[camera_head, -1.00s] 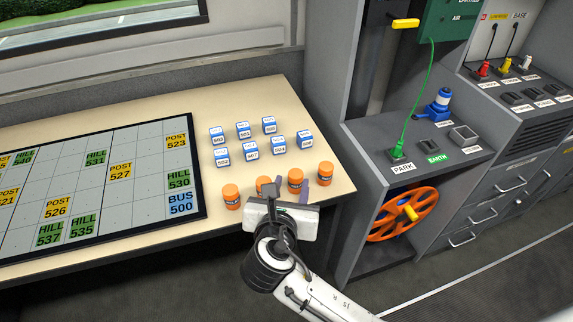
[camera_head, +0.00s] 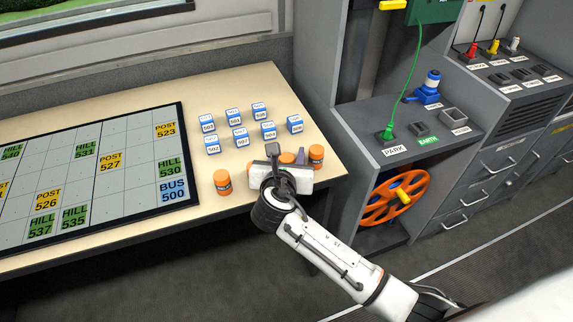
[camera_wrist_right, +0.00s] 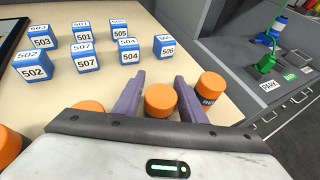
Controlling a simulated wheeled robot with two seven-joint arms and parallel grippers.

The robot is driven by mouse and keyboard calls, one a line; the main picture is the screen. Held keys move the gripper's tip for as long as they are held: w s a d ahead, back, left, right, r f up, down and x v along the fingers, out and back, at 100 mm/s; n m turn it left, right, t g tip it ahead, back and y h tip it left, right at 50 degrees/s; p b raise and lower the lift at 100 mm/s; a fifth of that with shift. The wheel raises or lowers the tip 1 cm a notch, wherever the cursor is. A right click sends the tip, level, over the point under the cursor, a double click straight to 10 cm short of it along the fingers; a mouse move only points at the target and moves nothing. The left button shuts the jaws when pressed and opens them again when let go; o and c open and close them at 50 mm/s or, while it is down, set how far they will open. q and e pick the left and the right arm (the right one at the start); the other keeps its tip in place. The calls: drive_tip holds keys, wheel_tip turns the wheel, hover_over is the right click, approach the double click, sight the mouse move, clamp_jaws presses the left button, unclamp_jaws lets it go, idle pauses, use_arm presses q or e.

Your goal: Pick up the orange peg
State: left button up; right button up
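Several orange pegs, short upright cylinders, stand in a row along the table's front right edge. My right gripper (camera_head: 287,158) reaches over the row from the front. In the right wrist view its two purple fingers (camera_wrist_right: 158,98) are open, one on each side of an orange peg (camera_wrist_right: 160,98); contact cannot be told. One orange peg (camera_wrist_right: 210,87) stands just outside the right finger, another (camera_wrist_right: 86,113) outside the left finger, and one (camera_wrist_right: 8,146) at the far left. In the head view the left-end peg (camera_head: 222,182) is clear; the middle ones are partly hidden by my gripper. My left gripper is out of view.
Several blue-and-white numbered cubes (camera_head: 240,137) stand behind the pegs on the table (camera_head: 185,95). A board with label tiles (camera_head: 137,189) lies to the left. A grey cabinet (camera_head: 360,125) with a cable and an orange reel (camera_head: 395,199) stands to the right.

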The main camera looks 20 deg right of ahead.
drive_tip(key=c, duration=0.8)
